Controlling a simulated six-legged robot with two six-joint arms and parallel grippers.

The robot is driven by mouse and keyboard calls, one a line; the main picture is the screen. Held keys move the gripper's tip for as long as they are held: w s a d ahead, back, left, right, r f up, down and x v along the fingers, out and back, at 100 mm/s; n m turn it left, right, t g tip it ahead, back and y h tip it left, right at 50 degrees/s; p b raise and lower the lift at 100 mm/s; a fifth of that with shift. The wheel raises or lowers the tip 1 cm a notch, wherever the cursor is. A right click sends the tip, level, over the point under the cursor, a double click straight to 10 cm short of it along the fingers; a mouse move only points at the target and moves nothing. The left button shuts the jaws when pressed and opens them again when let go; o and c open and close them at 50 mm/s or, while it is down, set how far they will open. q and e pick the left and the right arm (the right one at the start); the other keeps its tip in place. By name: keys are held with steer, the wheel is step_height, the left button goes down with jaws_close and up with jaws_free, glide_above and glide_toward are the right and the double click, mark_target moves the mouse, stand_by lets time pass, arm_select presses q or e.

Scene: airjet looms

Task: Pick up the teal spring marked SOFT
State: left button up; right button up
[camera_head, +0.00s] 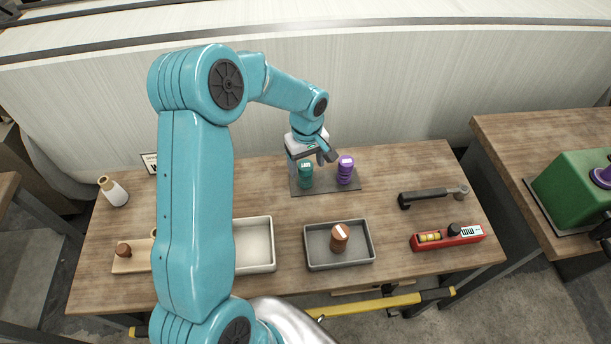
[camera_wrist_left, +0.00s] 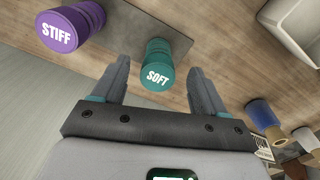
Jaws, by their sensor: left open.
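The teal spring (camera_head: 306,176) stands on a thin dark plate (camera_head: 325,191) at the back middle of the table. In the left wrist view the teal spring (camera_wrist_left: 157,62) shows the word SOFT. My left gripper (camera_head: 322,157) is open just above and behind it. In that wrist view the fingers of my left gripper (camera_wrist_left: 159,70) point toward the spring, one to each side, with gaps between. I cannot tell whether they reach down around it. The purple spring (camera_head: 346,171) stands close to its right in the head view; it reads STIFF in the wrist view (camera_wrist_left: 70,28).
A grey tray (camera_head: 312,255) holds a brown cylinder (camera_head: 339,238). A white tray (camera_head: 255,269) is partly behind my left arm. A dark-handled tool (camera_head: 430,195) and a red holder (camera_head: 462,238) lie at the right. A pale machine wall rises behind.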

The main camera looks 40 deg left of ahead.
mark_target(306, 166)
arm_select(q)
steer(key=f, duration=0.2)
steer(key=f+b, duration=0.1)
steer(key=f, duration=0.1)
steer(key=shift+w+a, duration=0.25)
steer(key=shift+a, duration=0.15)
steer(key=shift+f, duration=0.25)
steer(key=shift+s+d+r, duration=0.2)
steer(key=shift+w+a+f, duration=0.1)
steer(key=shift+a, duration=0.05)
steer(key=c, duration=1.2)
